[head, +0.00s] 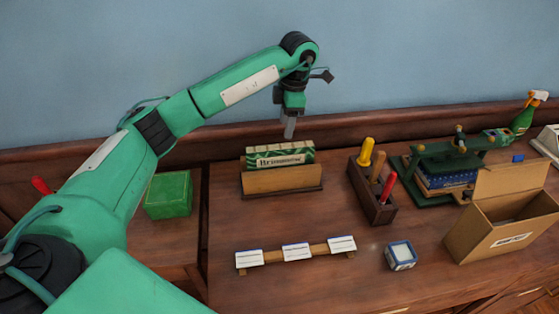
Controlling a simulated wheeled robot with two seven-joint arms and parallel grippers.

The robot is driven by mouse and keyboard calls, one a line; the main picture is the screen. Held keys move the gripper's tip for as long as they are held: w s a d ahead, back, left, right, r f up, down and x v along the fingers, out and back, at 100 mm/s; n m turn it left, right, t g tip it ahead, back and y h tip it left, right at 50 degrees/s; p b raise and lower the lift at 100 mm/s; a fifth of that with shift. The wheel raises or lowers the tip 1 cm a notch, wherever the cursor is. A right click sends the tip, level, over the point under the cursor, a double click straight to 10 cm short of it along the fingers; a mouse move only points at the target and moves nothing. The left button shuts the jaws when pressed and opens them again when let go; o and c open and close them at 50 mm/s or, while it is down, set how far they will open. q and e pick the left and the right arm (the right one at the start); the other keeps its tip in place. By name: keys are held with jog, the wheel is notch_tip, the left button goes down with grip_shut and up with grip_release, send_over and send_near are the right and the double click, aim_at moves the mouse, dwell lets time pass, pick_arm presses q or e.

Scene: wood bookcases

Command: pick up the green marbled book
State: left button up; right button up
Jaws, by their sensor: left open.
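The green marbled book (281,160) stands in a wooden holder (282,192) left of the middle of the wooden top. Its side has a green and white pattern, a pale label with dark lettering, and pale edges along the top. My left gripper (289,134) points down just above the book, near its right half. It is open and holds nothing that I can see; its fingers are seen nearly edge-on. I cannot tell the exact gap to the book. My right gripper is not in view.
A tool block (374,203) with colored handles stands right of the holder. A green press with blue books (445,182), an open cardboard box (505,220) and a spray bottle (525,117) are farther right. A card rail (271,256) and small box (400,255) lie in front; a green box (168,194) is left.

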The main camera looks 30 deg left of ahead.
aim_at(281, 146)
pick_arm(q)
jog(key=f, duration=0.3)
jog(key=f+p, duration=0.1)
jog(key=f, duration=0.1)
jog(key=shift+a, duration=0.35)
jog(key=shift+s+f, duration=0.1)
jog(key=shift+f, duration=0.25)
jog(key=shift+s+a+f+p, duration=0.1)
jog(key=shift+f+p, duration=0.15)
jog(key=shift+f, duration=0.15)
jog(key=shift+s+a+f+p, duration=0.1)
jog(key=shift+f+p, duration=0.15)
jog(key=shift+f, duration=0.15)
jog(key=shift+a+f+p, duration=0.25)
jog(key=shift+f+p, duration=0.15)
jog(key=shift+f, duration=0.8)
jog(key=shift+s+f, duration=0.1)
jog(key=shift+f, duration=0.5)
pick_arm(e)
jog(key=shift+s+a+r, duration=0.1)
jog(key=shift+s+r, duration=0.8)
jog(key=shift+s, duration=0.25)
pick_arm(q)
grip_shut()
